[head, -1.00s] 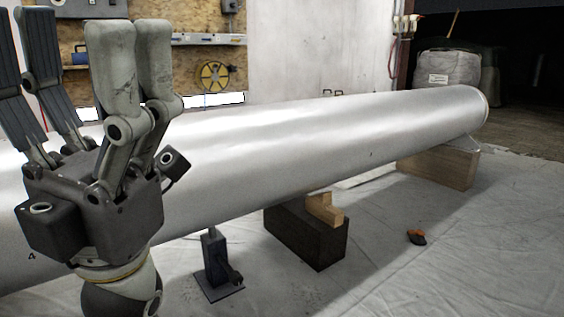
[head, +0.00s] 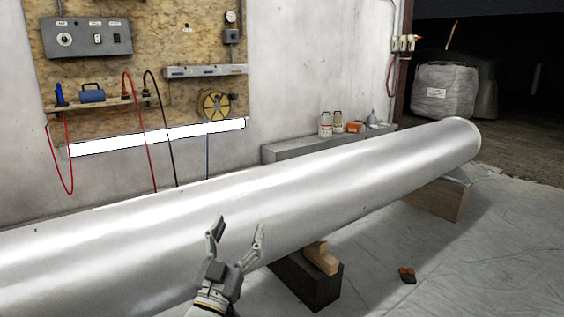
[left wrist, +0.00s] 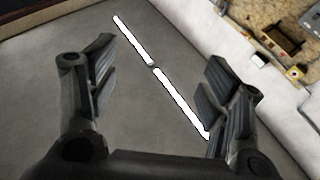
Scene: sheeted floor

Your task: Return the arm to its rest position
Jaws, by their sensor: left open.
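My left gripper (head: 236,240) is in the lower middle of the head view, in front of the big silver tube (head: 330,187). Its fingers point up and stand apart, with nothing between them. In the left wrist view the same gripper (left wrist: 155,85) shows spread, ribbed finger pads at left and right. Behind them are a plain grey surface and two bright white light strips (left wrist: 180,100). My right gripper does not show in either view.
The tube rests on a dark block (head: 308,283) with wooden pieces (head: 322,258) and a wooden block (head: 438,198) at its far end. A small orange and dark object (head: 407,275) lies on the sheeted floor. A tool board (head: 140,60) hangs behind.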

